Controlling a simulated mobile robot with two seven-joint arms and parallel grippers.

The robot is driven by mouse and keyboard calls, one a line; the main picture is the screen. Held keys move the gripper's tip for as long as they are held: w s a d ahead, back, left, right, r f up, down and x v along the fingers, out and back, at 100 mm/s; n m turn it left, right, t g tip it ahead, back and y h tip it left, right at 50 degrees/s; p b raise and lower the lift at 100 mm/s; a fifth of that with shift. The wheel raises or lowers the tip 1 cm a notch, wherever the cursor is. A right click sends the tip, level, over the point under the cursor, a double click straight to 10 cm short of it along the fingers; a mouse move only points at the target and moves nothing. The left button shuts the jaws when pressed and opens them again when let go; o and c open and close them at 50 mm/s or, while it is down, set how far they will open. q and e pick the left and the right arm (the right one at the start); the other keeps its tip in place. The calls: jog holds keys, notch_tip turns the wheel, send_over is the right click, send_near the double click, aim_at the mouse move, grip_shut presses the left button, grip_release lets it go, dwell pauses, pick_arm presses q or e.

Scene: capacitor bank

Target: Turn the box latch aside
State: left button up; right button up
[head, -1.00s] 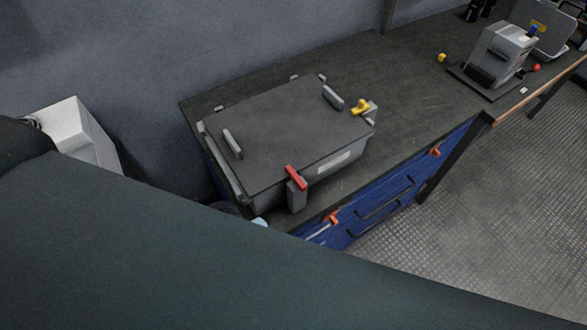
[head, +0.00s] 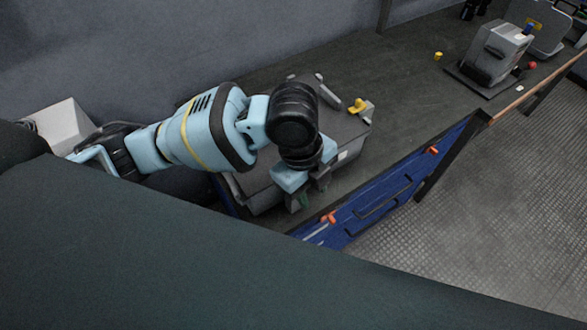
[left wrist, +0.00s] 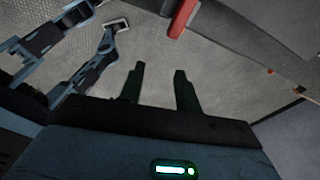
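The grey lidded box (head: 343,126) sits on the dark bench, largely covered by my left arm in the head view. Its red latch is hidden there but shows in the left wrist view as a red bar (left wrist: 184,18) at the top, beside the grey box edge. A yellow latch (head: 358,106) is at the box's far right corner. My left gripper (head: 307,192) points down at the box's near side. In the left wrist view its two dark fingers (left wrist: 159,70) are apart and nothing is between them. The red latch lies beyond the fingertips, apparently apart from them.
Blue drawers (head: 385,195) with orange clips and a dark handle are below the bench front. A grey device (head: 497,55) stands at the bench's far right. Bench top (head: 415,100) between box and device is mostly clear. Light-blue links, probably mine, show in the left wrist view.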

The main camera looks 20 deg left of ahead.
pick_arm(q)
jog(key=w+a+r+m+y, duration=0.1)
jog(key=w+a+r, duration=0.1)
jog(key=w+a+r+y, duration=0.1)
jog(key=w+a+r, duration=0.1)
jog(key=a+r, duration=0.1)
jog(key=shift+w+r+m, duration=0.2)
jog(key=shift+m, duration=0.2)
jog(key=shift+f+b, duration=0.3)
jog(key=shift+f, duration=3.6)
grip_shut()
